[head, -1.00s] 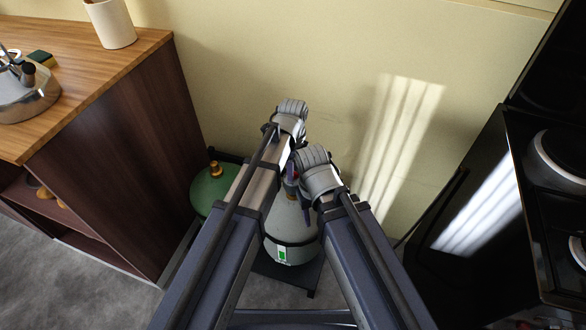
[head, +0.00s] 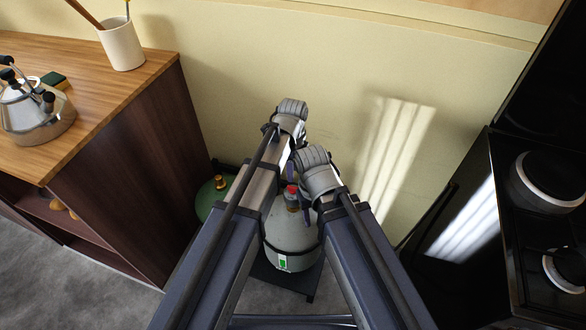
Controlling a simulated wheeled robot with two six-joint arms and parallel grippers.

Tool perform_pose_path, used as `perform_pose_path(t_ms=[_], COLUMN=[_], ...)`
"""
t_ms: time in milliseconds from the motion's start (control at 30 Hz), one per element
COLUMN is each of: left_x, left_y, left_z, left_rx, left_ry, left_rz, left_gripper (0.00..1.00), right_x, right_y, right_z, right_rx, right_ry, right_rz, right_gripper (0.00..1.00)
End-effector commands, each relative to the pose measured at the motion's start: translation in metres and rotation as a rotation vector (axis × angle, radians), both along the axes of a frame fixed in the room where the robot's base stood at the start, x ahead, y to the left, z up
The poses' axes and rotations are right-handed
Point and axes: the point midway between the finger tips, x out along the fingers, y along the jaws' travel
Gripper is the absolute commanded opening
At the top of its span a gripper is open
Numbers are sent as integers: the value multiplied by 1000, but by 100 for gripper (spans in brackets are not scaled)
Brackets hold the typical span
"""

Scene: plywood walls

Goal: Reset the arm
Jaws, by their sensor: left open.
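My two arms reach forward side by side from the bottom of the head view, over a grey gas cylinder (head: 290,238) with a red-topped valve (head: 292,192). My left gripper (head: 298,190) is open, small and largely hidden between the arms' wrists. It appears above the cylinder's valve in the picture; I cannot tell whether they touch. Nothing can be seen held in it.
A wooden cabinet (head: 130,165) on the left carries a kettle (head: 35,115), a sponge (head: 54,80) and a white cup (head: 122,45) with utensils. A green cylinder (head: 208,197) stands beside it. A black stove (head: 545,235) is on the right; a pale wall is ahead.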

Motion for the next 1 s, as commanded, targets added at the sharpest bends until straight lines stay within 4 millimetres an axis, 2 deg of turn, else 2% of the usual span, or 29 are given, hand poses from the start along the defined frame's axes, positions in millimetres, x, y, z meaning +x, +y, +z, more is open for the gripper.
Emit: perform_pose_path(t_ms=[333,467,567,700,800,1000], left_x=[0,-8,-20,-43,-58,-77], left_y=[1,15,39,81,104,133], left_z=[0,0,0,0,0,0], left_rx=[0,-2,-5,-16,-25,-41], left_ry=[0,-5,-13,-25,-33,-41], left_rz=[5,119,344,770,1046,1422], left_gripper=[44,44,44,44,44,44], right_x=[0,0,0,0,0,0], right_y=[0,0,0,0,0,0], right_z=[0,0,0,0,0,0], right_rx=[0,0,0,0,0,0], right_ry=[0,0,0,0,0,0], right_rz=[0,0,0,0,0,0], right_gripper=[50,50,50,50,50,50])
